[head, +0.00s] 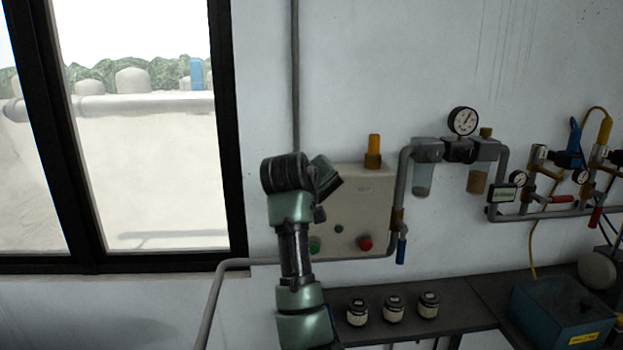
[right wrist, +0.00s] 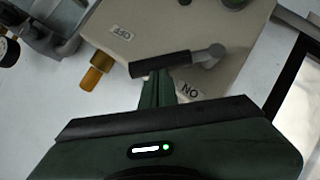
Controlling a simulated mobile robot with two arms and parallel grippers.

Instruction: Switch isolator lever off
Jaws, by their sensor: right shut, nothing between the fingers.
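The isolator lever (right wrist: 160,64) shows in the right wrist view as a black handle on a grey pivot, mounted on a beige box. Its free end points left in that view, between the OFF label (right wrist: 122,32) and the ON label (right wrist: 190,91). My right gripper (right wrist: 157,80) is shut and empty. Its fingertips are at the handle's ON-side edge; I cannot tell whether they touch it. In the head view the beige box (head: 375,200) is on the wall, and my arm hides its left part. The lever is not clearly visible there. My left gripper is not in view.
The box carries a green button (head: 314,245), a red button (head: 365,243) and an amber beacon (head: 373,151). Pipes, filter bowls and a gauge (head: 463,120) are to the right. A dark shelf (head: 460,308) below holds several small jars. A window is left.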

